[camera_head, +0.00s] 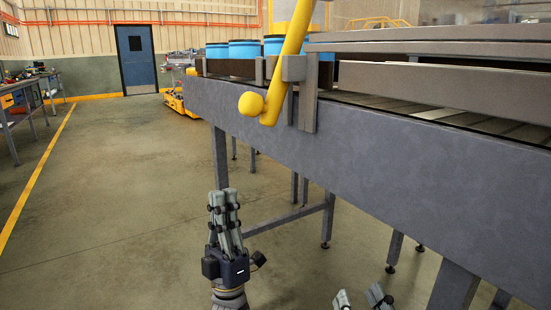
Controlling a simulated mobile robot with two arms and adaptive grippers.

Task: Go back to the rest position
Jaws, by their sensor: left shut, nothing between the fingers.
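My left gripper (225,193) points up in the lower middle of the head view. Its fingers are together and hold nothing. The rest of that gripper is out of view.
A yellow bar (289,65) slants down in front of the conveyor's grey side. The conveyor's legs (327,220) stand to the right. The concrete floor (110,200) at left is clear.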

